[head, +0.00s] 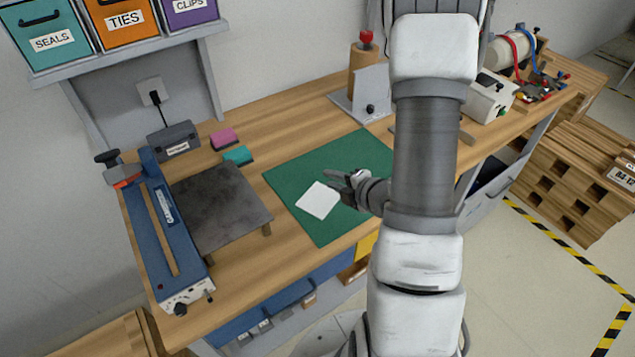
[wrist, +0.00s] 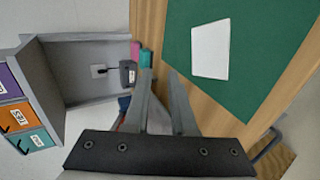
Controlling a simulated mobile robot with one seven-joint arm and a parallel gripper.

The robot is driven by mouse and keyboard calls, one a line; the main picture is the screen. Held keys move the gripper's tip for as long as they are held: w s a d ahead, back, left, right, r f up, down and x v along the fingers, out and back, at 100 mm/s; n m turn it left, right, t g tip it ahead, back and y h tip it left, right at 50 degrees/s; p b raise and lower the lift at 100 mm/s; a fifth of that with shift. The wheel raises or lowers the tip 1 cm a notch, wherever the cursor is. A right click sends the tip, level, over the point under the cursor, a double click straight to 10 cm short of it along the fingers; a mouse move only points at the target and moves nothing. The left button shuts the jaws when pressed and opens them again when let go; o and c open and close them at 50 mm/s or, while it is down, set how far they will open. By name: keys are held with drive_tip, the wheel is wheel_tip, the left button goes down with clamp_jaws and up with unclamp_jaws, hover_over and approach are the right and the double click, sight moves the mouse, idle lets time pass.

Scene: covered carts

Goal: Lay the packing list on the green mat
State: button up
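The packing list, a plain white sheet (head: 318,200), lies on the green mat (head: 345,155) near its front part. In the wrist view the sheet (wrist: 211,49) looks flat, with green mat (wrist: 262,80) around it. My gripper (head: 336,176) is above the mat, close to the sheet's upper right corner in the head view. In the wrist view the fingertips (wrist: 160,71) stand apart with nothing between them, and the sheet is off to their right. My arm hides the right part of the mat in the head view.
A blue sealer (head: 168,230) and a dark plate (head: 220,205) stand left of the mat. Pink (head: 224,138) and teal (head: 238,156) blocks lie behind. A roll holder (head: 362,85) stands at the back. Bins (head: 50,38) hang above left.

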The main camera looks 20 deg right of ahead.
drive_tip(key=shift+r, duration=0.1)
wheel_tip(320, 180, up, 15)
drive_tip(key=m+g+h, duration=0.3)
drive_tip(key=m+h, duration=0.2)
drive_tip(key=m, duration=0.6)
drive_tip(key=s+a+r+m+g+y, duration=0.1)
drive_tip(key=s+a+r+m, duration=0.3)
drive_tip(key=s, duration=0.4)
drive_tip(key=s+a+r+m+g+y, duration=0.1)
drive_tip(key=s+a+r+m+g, duration=0.1)
drive_tip(key=s+a+r+m, duration=0.2)
drive_tip(key=s+a+m, duration=0.1)
drive_tip(key=s+a, duration=0.2)
drive_tip(key=s, duration=0.2)
drive_tip(key=shift+s+a+r+m, duration=0.25)
drive_tip(key=shift+a+r+m, duration=0.05)
drive_tip(key=shift+a, duration=0.15)
